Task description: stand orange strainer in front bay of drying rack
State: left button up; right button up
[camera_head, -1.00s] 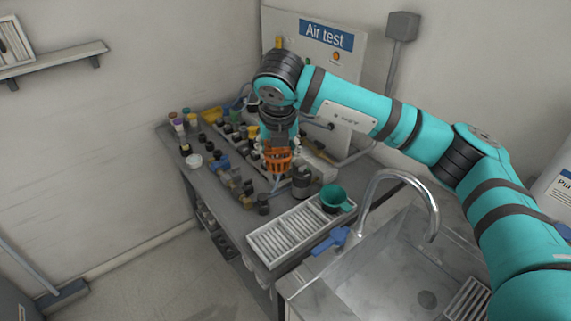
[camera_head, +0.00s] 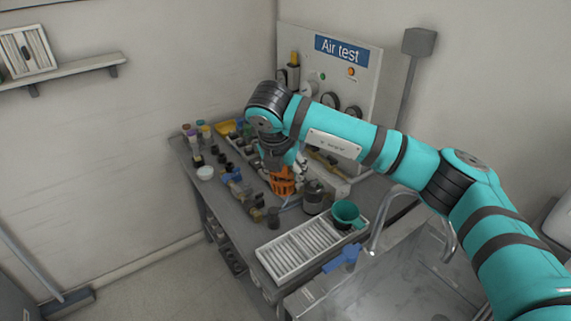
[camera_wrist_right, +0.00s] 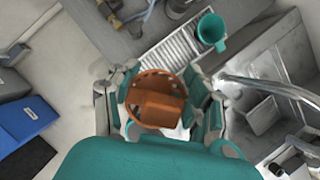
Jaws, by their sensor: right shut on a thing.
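The orange strainer (camera_head: 282,183) is in my right gripper (camera_head: 278,165), above the workbench. The right wrist view shows the strainer (camera_wrist_right: 157,98) between the two fingers of my right gripper (camera_wrist_right: 160,105), with its slotted rim visible. The white drying rack (camera_head: 298,251) lies at the bench's front end, with slats across it. The strainer is apart from the rack, behind and left of it in the head view. A green cup-shaped strainer (camera_head: 346,213) sits at the rack's back right corner. The rack also shows in the right wrist view (camera_wrist_right: 172,52). My left gripper is not in view.
A metal pot (camera_head: 315,196) and a dark cup (camera_head: 273,216) stand close behind the rack. A blue-handled item (camera_head: 343,258) is beside the rack. The sink (camera_head: 380,275) and its faucet (camera_head: 378,230) are to the right. Several fittings and bottles crowd the bench behind.

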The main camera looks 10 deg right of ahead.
notch_tip(320, 180, down, 24)
jog(key=b, duration=0.8)
jog(key=shift+f+b, duration=0.25)
jog(key=shift+b, duration=0.15)
dwell(0.5)
jog(key=shift+f+b, duration=1.25)
jog(key=shift+f, duration=0.05)
jog(key=o, duration=1.1)
jog(key=shift+c, duration=0.5)
